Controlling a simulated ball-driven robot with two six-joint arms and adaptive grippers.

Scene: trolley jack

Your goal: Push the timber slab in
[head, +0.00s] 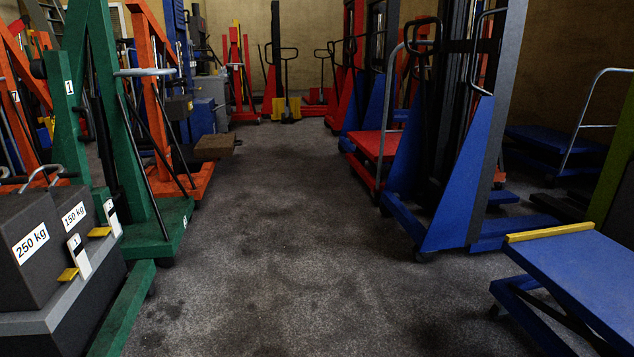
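A flat brown slab (215,144), which looks like the timber slab, shows in the head view left of centre. It lies level at low height beside an orange machine and sticks out towards the aisle. It is small and dim at this distance, and what bears it is hard to make out. Neither of my grippers is in view.
A grey floor aisle (285,230) runs clear down the middle. A green frame (125,130) and weights marked 250 kg (30,245) and 150 kg stand at left. Blue stackers (460,190) and a blue lift table (585,270) line the right.

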